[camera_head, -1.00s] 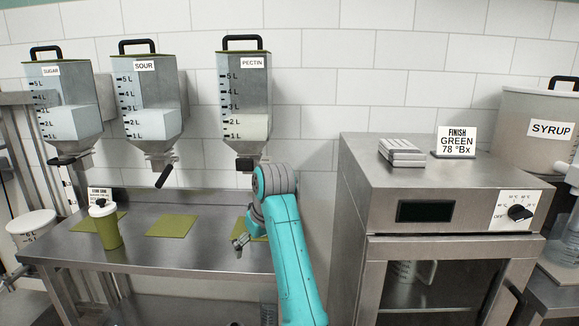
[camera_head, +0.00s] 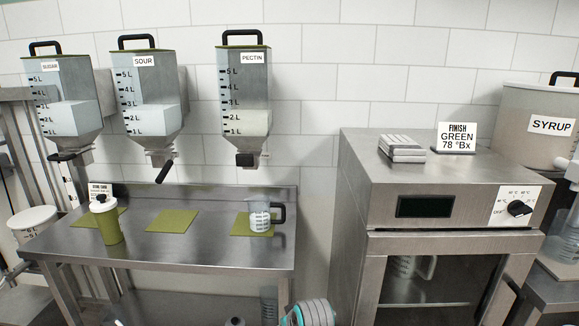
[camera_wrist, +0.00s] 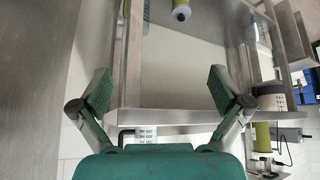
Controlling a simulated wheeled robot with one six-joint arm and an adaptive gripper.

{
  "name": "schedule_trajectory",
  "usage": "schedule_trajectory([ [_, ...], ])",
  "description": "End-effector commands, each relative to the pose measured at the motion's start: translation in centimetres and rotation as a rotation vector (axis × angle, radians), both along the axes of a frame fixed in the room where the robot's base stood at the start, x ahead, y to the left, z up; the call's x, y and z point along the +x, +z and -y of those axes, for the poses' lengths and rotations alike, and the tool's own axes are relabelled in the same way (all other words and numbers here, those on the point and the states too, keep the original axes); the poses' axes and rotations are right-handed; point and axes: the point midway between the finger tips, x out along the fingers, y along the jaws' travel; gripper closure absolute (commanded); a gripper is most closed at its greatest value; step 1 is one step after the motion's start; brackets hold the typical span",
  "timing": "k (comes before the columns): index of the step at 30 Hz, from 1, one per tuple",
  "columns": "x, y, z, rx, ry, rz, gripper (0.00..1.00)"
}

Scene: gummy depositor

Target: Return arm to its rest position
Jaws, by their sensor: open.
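My gripper (camera_wrist: 160,95) is open and empty in the wrist view, its two fingers wide apart. In the head view only a small grey and teal part of my arm shows at the bottom edge; the gripper itself is out of that frame. A clear measuring jug (camera_head: 262,217) with a dark handle stands on the right green mat (camera_head: 240,228), below the PECTIN hopper (camera_head: 243,95). My gripper is apart from it.
A steel bench (camera_head: 200,246) carries a green bottle with white lid (camera_head: 106,218) and an empty middle mat (camera_head: 172,221). SUGAR (camera_head: 66,100) and SOUR (camera_head: 148,95) hoppers hang above. A steel cabinet (camera_head: 360,200) stands right, then a SYRUP pot (camera_head: 535,120).

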Motion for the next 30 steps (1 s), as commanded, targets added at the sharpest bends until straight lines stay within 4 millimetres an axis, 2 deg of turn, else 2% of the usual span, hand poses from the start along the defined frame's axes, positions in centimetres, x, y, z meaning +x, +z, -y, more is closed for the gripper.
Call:
schedule_trajectory([
  [1, -1.4, -2.0, 0.9, 0.004, -0.016, 0.008, 0.00],
  [6, -5.2, -6.4, 3.4, 0.023, -0.063, 0.063, 0.00],
  [15, -13.4, -11.9, 7.6, 0.054, -0.142, 0.158, 0.00],
  [22, -20.4, -13.9, 10.6, 0.074, -0.198, 0.234, 0.00],
  [30, -29.1, -13.9, 13.5, 0.096, -0.258, 0.323, 0.00],
])
